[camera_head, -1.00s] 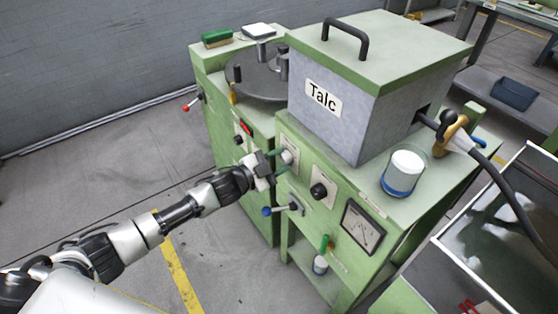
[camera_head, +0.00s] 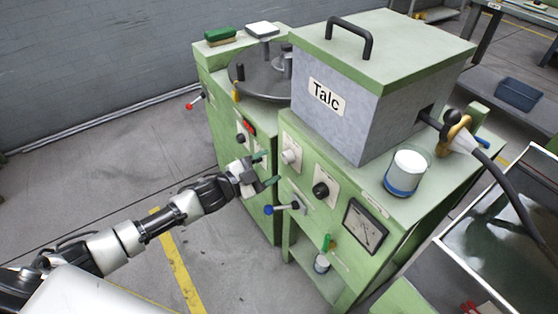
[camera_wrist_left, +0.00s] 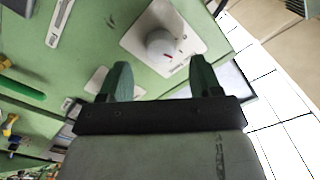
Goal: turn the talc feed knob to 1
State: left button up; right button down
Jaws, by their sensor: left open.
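A light grey knob (camera_head: 289,157) sits on a white plate on the green front panel of the machine under the box marked "Talc" (camera_head: 326,97). In the left wrist view the knob (camera_wrist_left: 161,45) shows a small red mark on its face; the plate's lettering is too small to read. My left gripper (camera_head: 267,169) is open and empty, in front of the panel and left of the knob. In the left wrist view its green fingers (camera_wrist_left: 161,75) point toward the knob, which lies beyond and between their tips, apart from them. My right gripper is out of view.
A black knob (camera_head: 320,190), a blue-tipped lever (camera_head: 283,208) and a dial gauge (camera_head: 362,228) are on the same panel. A jar (camera_head: 406,172) stands on top. Open floor lies in front and to the left.

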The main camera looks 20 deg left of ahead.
pick_arm(q)
jog(key=v, duration=0.6)
jog(key=shift+s, duration=0.1)
